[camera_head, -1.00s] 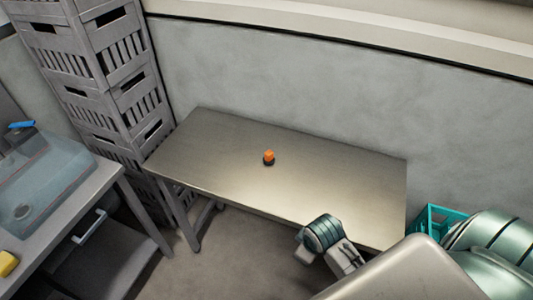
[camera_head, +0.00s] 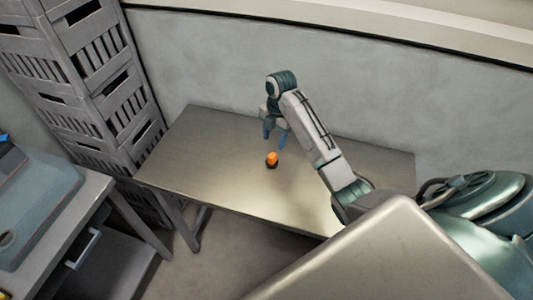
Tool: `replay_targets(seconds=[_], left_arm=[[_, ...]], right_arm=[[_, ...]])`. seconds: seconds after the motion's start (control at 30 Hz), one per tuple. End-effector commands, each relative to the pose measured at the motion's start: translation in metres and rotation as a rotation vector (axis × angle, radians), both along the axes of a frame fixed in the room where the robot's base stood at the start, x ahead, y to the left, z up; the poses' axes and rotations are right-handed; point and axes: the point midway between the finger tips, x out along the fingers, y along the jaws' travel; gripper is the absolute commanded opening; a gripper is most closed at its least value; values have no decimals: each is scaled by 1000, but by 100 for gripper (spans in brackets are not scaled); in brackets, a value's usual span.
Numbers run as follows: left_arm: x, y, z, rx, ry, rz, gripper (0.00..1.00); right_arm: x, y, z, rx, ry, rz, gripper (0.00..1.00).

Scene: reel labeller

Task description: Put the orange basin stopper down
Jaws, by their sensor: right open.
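The orange basin stopper (camera_head: 272,158), with a dark base, stands on the metal table (camera_head: 215,170) near its middle. My right gripper (camera_head: 274,146) is above the table and points down, with its bluish fingers just over and behind the stopper in the picture. It is open, and I see nothing held in it. Whether a fingertip touches the stopper is too small to tell. My left gripper is not in view.
Stacked grey crates (camera_head: 105,85) stand at the table's left end. A counter with a grey-blue basin (camera_head: 40,205) is at the lower left. A wall runs behind the table. The table's left part is clear.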

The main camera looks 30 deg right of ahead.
Motion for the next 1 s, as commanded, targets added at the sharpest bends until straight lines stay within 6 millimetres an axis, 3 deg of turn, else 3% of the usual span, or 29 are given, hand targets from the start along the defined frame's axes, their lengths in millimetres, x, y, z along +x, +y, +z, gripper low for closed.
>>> replay_targets(seconds=[0.17,0.4,0.57,0.73,0.87,1.0], left_arm=[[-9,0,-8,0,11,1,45],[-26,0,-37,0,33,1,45],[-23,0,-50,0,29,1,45],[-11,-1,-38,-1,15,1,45],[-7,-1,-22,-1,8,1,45],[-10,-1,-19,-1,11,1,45]], right_arm=[[5,-3,0,11,4,47,49],[4,0,-30,11,3,46,49],[4,3,-49,10,2,45,49],[4,3,-57,11,5,43,49],[4,2,-76,11,7,44,49],[4,5,-95,11,4,44,49]])
